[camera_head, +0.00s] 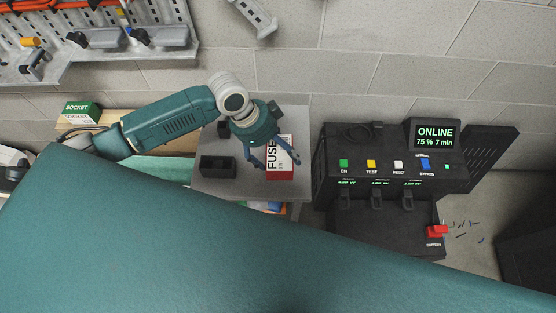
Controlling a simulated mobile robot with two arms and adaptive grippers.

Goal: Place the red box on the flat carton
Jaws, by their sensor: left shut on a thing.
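The red box (281,173) has a white label reading FUSE on top and is at the right part of a small grey table (214,188). My left gripper (262,158) reaches down from above at the left side of the red box and is shut on it. The fingers partly cover its left side. I cannot tell whether the box touches the table or is just above it. No thing is clearly recognisable as the flat carton; a flat tan surface (182,140) shows partly behind my left arm. My right gripper is not in view.
A black two-part holder (217,167) stands on the grey table, left of the red box. A green SOCKET box (82,112) is at the left. A black control console (391,165) stands right of the table. My large teal body part hides the foreground.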

